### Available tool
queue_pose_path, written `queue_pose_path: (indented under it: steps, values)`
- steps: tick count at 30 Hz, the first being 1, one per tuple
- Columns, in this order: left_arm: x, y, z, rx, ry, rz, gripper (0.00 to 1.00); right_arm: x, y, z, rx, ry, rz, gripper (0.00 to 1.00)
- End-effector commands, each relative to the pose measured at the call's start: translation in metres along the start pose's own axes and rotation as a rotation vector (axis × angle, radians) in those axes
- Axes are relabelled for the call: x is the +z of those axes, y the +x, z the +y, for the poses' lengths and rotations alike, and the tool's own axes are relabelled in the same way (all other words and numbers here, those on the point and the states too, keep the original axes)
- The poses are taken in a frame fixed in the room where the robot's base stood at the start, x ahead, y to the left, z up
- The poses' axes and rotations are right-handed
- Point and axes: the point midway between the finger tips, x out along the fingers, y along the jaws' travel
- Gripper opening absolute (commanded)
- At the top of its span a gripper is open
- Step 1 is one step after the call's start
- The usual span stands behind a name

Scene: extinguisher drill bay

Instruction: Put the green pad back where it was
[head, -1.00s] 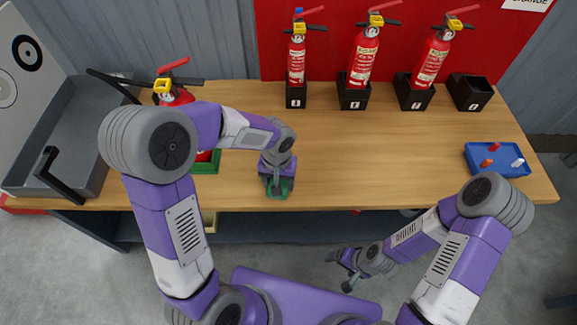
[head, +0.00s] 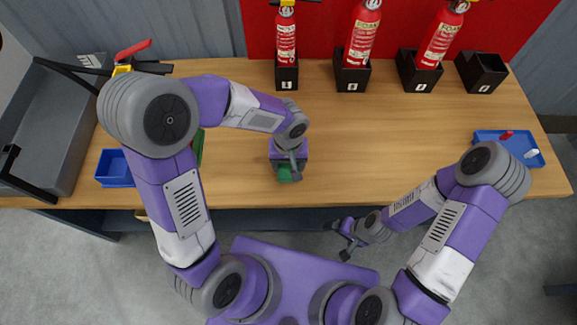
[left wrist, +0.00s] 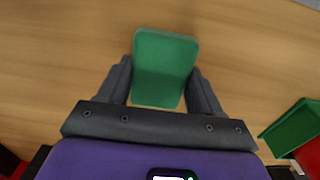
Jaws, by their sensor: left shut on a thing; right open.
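The green pad (left wrist: 165,65) is a small block with rounded corners, between the fingers of my left gripper (left wrist: 164,90) in the left wrist view. In the head view the pad (head: 284,174) shows under my left gripper (head: 288,172), over the front middle of the wooden bench. I cannot tell whether the pad touches the bench. My right gripper (head: 345,240) is open and empty, in front of the bench edge.
A green tray (left wrist: 290,130) is right of the pad in the left wrist view. On the bench (head: 380,150) stand a blue bin (head: 115,168), a grey bin (head: 45,130), extinguishers in black holders, an empty black holder (head: 482,72) and a blue tray (head: 530,160). The middle is clear.

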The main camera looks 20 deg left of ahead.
Motion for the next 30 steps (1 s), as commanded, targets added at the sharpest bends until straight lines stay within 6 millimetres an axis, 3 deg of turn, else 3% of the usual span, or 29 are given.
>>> queue_pose_path:
  steps: [2,13,14,18,30]
  values:
    - [0.0002,0.0125,-0.0004,-0.001,0.0,-0.002,0.36,-0.0004,0.006,0.0022,0.0,0.0,0.0,0.98]
    - [-0.0002,0.0153,0.0,0.0,0.0,0.001,0.36,-0.0007,0.0084,0.0031,0.0,0.0,0.001,0.98]
    - [-0.0001,0.0155,-0.0001,0.0,0.0,0.0,0.66,-0.0007,0.0085,0.0031,0.0,0.0,0.001,0.98]
    - [-0.0001,0.0144,-0.0002,0.0,0.0,0.0,0.88,-0.0006,0.0074,0.0027,0.0,0.0,0.001,0.98]
    - [-0.0001,0.0094,-0.0001,0.0,0.0,0.0,0.91,-0.0004,0.0027,0.001,0.0,0.0,0.001,0.98]
